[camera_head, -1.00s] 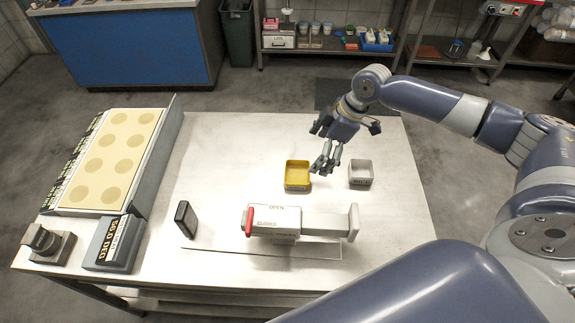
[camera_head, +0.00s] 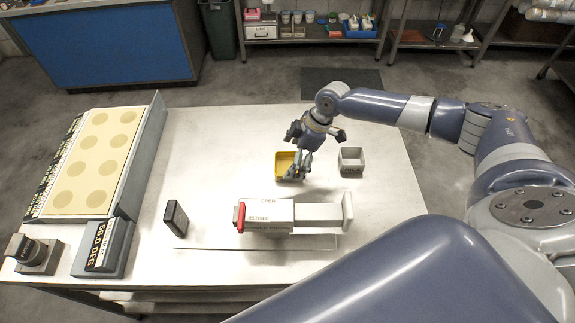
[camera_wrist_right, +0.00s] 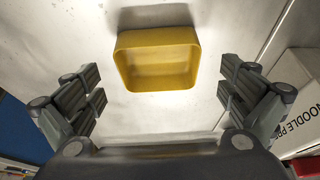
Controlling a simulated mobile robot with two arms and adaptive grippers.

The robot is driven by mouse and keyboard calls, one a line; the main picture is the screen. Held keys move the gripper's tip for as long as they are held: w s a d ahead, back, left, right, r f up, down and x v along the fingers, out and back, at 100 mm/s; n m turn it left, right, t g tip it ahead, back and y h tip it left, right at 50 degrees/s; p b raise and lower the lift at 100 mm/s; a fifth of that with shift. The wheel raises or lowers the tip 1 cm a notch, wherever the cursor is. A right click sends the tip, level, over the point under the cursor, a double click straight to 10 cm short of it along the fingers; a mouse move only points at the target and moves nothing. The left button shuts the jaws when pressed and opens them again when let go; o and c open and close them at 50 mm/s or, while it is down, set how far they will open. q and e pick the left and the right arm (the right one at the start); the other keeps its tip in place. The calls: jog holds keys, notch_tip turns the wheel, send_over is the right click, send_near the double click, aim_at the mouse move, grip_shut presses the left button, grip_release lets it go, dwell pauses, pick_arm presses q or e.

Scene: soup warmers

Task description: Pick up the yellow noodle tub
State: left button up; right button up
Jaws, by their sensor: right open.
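The yellow noodle tub (camera_head: 281,162) stands on the white table, partly hidden behind my right gripper in the head view. My right gripper (camera_head: 301,172) is open and empty, pointing down right at the tub. In the right wrist view the tub (camera_wrist_right: 157,60) lies ahead, between the two spread fingers (camera_wrist_right: 160,90) but beyond their tips, with a clear gap on each side. My left gripper does not show.
A white noodle press (camera_head: 270,215) with a red end lies nearer. A small black block (camera_head: 175,218) and a warmer with round wells (camera_head: 98,160) stand at left. Bare table (camera_head: 215,150) lies left of the tub.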

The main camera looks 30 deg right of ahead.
aim_at(283, 169)
jog(key=shift+p+x, duration=0.3)
jog(key=shift+x, duration=1.3)
jog(key=shift+w, duration=0.1)
jog(key=c, duration=1)
notch_tip(283, 169, up, 10)
jog(key=b, duration=0.2)
jog(key=s+a+r+m+h, duration=0.1)
jog(key=s+a+r+m, duration=0.1)
jog(key=r+m, duration=0.2)
jog(key=s+a+r+m+t+h, duration=0.1)
jog(key=s+a+r+m, duration=0.1)
jog(key=s+r+m, duration=0.1)
jog(key=s+a+r+m+t+h+b, duration=0.1)
jog(key=s+a+r+m+h, duration=0.1)
jog(key=r+m, duration=0.3)
jog(key=shift+s+a+r, duration=0.25)
jog(key=shift+s+a, duration=0.2)
jog(key=shift+a, duration=0.05)
